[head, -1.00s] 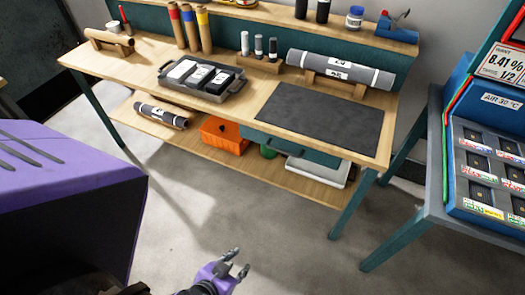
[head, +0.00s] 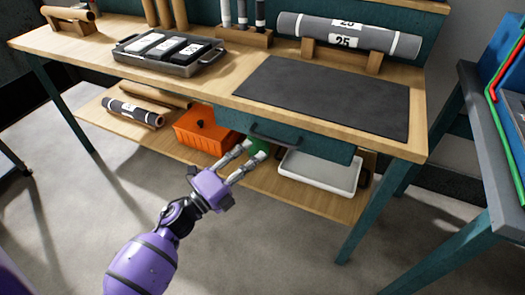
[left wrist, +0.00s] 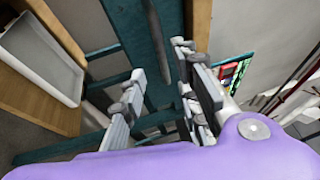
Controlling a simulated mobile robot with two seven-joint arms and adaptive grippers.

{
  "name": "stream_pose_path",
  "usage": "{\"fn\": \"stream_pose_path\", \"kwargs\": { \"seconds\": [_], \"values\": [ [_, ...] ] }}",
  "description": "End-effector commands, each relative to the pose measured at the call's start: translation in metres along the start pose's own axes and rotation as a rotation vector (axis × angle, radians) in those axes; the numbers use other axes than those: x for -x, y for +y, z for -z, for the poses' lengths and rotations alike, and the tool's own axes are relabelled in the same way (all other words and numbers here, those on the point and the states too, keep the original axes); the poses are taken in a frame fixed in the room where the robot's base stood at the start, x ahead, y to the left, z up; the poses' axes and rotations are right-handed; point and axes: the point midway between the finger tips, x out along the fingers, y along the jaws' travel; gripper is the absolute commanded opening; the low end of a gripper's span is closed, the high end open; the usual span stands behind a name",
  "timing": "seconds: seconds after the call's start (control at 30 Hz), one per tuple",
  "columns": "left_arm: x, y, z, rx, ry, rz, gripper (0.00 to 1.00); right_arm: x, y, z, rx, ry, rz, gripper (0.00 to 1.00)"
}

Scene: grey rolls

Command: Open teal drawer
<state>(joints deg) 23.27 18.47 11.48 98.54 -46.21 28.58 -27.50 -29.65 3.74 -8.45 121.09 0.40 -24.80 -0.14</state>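The teal drawer (head: 318,146) sits under the workbench top, and its front looks closed against the bench. Its dark bar handle (head: 275,138) is on the left part of the front. My left gripper (head: 250,151) is open and empty, in front of and slightly below the handle in the head view. In the left wrist view, the handle (left wrist: 160,45) runs lengthwise beyond and between the open fingers (left wrist: 160,100); they look apart from it. The teal drawer front (left wrist: 148,20) is behind it. My right gripper is not in view.
The workbench top (head: 215,95) bears a dark mat (head: 325,95) and a grey tray of cards (head: 165,52). The lower shelf holds an orange box (head: 205,132), a white tray (head: 318,173) and rolls. A teal-legged table stands at right. The floor in front is clear.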

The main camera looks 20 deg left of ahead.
Motion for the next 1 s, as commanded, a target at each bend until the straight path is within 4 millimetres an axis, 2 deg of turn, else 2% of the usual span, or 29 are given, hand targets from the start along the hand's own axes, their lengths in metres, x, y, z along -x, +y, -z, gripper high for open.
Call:
{"fn": "stream_pose_path", "kwargs": {
  "seconds": [0.53,0.7,0.93,1.0],
  "values": [
    [-0.074,-0.003,0.000,-0.023,0.013,0.011,0.29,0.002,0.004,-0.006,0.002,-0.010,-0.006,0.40],
    [-0.082,-0.003,0.000,-0.022,0.013,0.010,0.29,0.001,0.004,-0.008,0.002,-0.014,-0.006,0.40],
    [-0.083,-0.003,0.001,-0.022,0.013,0.010,0.29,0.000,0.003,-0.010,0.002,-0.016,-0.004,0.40],
    [-0.083,-0.003,0.001,-0.022,0.012,0.010,0.20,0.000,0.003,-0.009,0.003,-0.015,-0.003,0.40]
  ]
}}
